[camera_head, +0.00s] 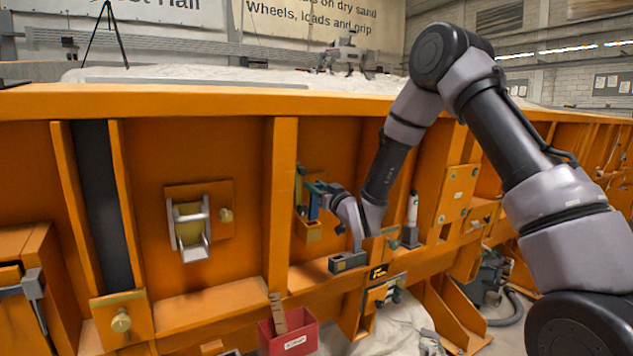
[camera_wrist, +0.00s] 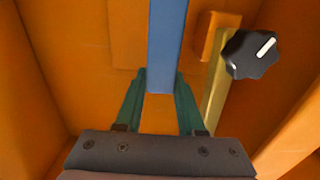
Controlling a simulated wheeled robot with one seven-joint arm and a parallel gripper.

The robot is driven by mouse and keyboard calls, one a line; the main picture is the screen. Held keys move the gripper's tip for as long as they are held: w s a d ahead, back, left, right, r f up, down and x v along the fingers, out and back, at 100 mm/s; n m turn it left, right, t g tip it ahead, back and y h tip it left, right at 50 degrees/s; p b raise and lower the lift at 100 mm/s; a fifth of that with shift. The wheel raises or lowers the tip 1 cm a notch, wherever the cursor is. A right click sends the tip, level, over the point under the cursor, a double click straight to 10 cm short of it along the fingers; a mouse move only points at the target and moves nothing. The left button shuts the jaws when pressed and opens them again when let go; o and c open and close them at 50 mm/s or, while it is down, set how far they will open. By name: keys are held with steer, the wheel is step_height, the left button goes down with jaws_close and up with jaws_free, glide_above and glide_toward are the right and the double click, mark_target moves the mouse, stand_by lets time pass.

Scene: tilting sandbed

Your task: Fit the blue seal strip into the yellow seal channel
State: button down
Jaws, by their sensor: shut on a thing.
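The blue seal strip (camera_wrist: 167,42) stands between the two green fingers of my gripper (camera_wrist: 161,78) in the wrist view. The fingers are shut on it near its lower end in that picture, and its other end runs out of the frame. In the head view a small part of the blue strip (camera_head: 314,207) shows by my gripper (camera_head: 317,187), inside an orange bay. A narrow yellow bar (camera_wrist: 216,92), which may be the yellow seal channel, lies right of the strip in the wrist view. The strip appears apart from it. Its groove cannot be made out.
A black knob (camera_wrist: 251,53) with a white mark sits close right of the yellow bar. Orange walls flank the bay, with an upright rib (camera_head: 281,200) to its left. A red bin (camera_head: 288,333) is below, and a white-topped bottle-like object (camera_head: 412,213) stands to the right.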

mark_target(315, 209)
steer(key=shift+f, duration=0.35)
steer(key=shift+f, duration=0.2)
stand_by(0.6)
steer(key=shift+w+a+f, duration=0.1)
steer(key=shift+f, duration=0.25)
steer(key=shift+w+a+f, duration=0.1)
steer(key=shift+w+f, duration=0.05)
steer(key=shift+f, duration=0.65)
steer(key=shift+w+a+f, duration=0.1)
steer(key=shift+f, duration=0.7)
steer(key=shift+f, duration=0.3)
steer(key=shift+w+f, duration=0.15)
steer(key=shift+f, duration=0.7)
jaws_free()
steer(key=shift+a, duration=0.1)
